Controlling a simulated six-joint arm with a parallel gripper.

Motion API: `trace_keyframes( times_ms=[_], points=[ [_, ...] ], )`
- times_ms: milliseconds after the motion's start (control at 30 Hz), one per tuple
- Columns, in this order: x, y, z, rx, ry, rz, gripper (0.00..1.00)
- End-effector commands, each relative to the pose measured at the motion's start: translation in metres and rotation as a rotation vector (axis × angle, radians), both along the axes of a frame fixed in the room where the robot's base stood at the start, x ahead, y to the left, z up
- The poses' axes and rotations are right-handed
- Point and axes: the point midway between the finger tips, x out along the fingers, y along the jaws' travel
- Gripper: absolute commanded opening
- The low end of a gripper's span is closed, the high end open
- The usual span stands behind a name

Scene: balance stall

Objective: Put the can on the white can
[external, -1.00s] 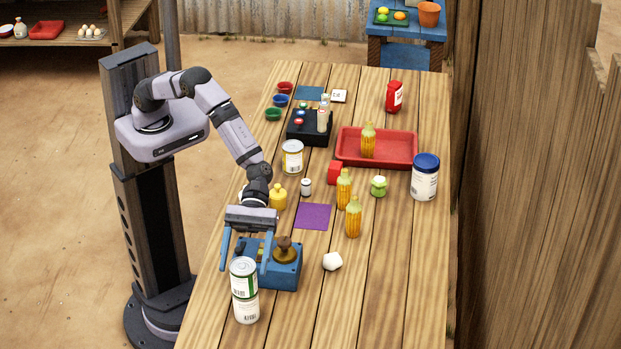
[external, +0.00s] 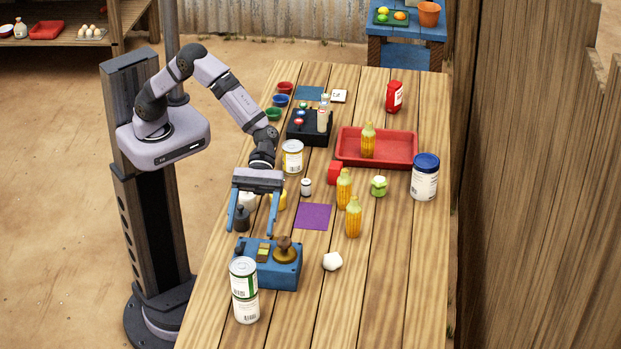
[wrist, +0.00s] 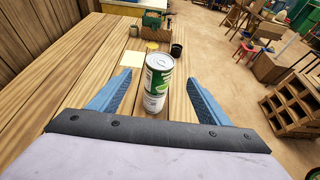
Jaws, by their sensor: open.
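A can with a green and white label (external: 243,276) stands upright on top of a white can (external: 246,307), at the near left end of the table. The stack looks straight. In the wrist view the green-labelled can (wrist: 160,74) and the white can (wrist: 154,101) below it appear between my blue fingers, but farther out. My gripper (external: 251,230) is open and empty, apart from the stack, behind it and above the table. It partly covers a yellow bottle and small weights.
A dark weight (external: 242,219) is by my fingers. The near right tabletop is clear.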

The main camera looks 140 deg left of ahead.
Motion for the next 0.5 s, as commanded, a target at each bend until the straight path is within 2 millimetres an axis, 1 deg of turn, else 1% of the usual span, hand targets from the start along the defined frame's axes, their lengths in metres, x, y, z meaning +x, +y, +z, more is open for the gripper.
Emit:
trace_keyframes(
  times_ms=[67,200,400,500],
  points=[
    [-0.004,0.005,0.002,0.001,-0.001,0.002,0.71],
    [-0.008,0.008,0.004,0.0,0.001,-0.001,0.71],
    [-0.009,0.008,0.005,0.002,0.001,-0.004,0.71],
    [-0.016,0.003,0.002,0.033,-0.001,-0.028,0.71]
  ],
)
